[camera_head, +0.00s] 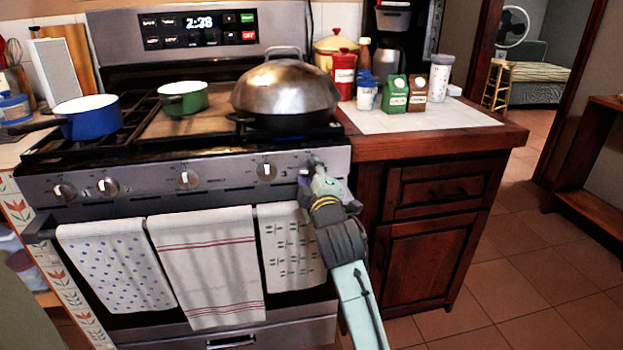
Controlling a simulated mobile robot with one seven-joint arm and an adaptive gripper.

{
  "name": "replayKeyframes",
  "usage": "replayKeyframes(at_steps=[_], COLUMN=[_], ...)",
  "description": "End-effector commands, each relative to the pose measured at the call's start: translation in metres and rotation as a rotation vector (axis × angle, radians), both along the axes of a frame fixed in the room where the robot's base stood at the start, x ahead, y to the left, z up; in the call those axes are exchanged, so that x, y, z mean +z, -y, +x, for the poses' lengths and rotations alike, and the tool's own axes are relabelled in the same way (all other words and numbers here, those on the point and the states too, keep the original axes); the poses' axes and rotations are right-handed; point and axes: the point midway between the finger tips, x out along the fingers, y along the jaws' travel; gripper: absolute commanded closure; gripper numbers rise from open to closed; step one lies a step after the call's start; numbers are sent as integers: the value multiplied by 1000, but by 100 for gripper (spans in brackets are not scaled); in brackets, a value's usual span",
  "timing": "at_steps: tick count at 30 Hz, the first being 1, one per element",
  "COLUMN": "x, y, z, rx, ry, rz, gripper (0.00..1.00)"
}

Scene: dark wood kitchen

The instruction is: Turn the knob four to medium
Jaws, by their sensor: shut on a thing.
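A row of round silver knobs runs along the front panel of the stove (225,187). From the left, the first knob (64,192), second knob (108,186), third knob (188,179) and fourth knob (266,171) stand clear. My gripper (313,167) reaches up from the lower right to the far right end of the panel, right of the fourth knob. It is shut on the rightmost knob (314,160), which is mostly hidden by the fingers. That knob's pointer and setting cannot be made out.
Three towels (205,262) hang on the oven handle below the knobs, and my arm passes in front of the right one. A blue pan (88,117), a green pot (183,98) and a large domed pan (285,90) stand on the stovetop. A wooden cabinet (435,225) stands right.

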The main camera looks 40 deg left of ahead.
Motion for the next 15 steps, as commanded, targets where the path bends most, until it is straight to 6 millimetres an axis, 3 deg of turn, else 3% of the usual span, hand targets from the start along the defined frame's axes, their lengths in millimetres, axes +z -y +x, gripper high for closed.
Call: replayKeyframes(at_steps=[15], x=[2], y=[0], z=[0], rx=[0], ry=[54], rz=[-42], gripper=[90])
